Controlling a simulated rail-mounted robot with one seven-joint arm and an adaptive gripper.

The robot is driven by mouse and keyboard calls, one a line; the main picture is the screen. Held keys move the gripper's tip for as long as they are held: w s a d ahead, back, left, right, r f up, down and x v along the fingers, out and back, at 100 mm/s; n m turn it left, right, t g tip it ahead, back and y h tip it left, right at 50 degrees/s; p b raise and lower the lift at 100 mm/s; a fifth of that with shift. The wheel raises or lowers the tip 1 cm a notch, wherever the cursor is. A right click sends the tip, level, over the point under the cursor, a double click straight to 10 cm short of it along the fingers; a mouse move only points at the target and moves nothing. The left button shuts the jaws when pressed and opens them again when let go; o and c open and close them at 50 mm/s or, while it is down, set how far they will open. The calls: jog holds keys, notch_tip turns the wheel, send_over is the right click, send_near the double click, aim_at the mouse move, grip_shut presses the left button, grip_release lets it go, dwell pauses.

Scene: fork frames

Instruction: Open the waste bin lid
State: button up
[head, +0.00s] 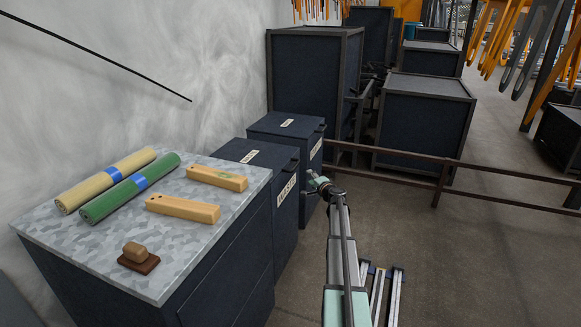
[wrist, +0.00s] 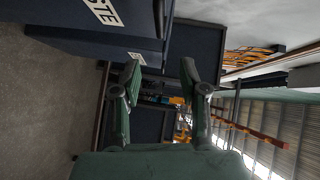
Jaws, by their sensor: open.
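Two dark navy bins stand side by side past the grey worktop, the nearer bin (head: 262,153) and the farther bin (head: 285,126). Both lids look shut, with small white labels on top and larger ones on the front. In the wrist view a bin (wrist: 110,38) at the upper left has a label ending in "STE". My gripper (head: 318,181) is beside the bins' front, near the farther one. In the wrist view my gripper (wrist: 160,76) is open, with nothing between its fingers.
The worktop (head: 110,232) holds two rolls (head: 125,185), two wooden blocks (head: 200,193) and a brown stamp-like object (head: 138,257). A brown rail (head: 470,168) runs behind my arm. Large dark boxes (head: 425,115) stand behind it.

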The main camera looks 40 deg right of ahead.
aim_at(296, 164)
jog(key=p+x, duration=0.1)
jog(key=x, duration=1.6)
jog(key=shift+w+a+p, duration=0.1)
jog(key=shift+w+p, duration=0.1)
jog(key=shift+p, duration=0.2)
grip_shut()
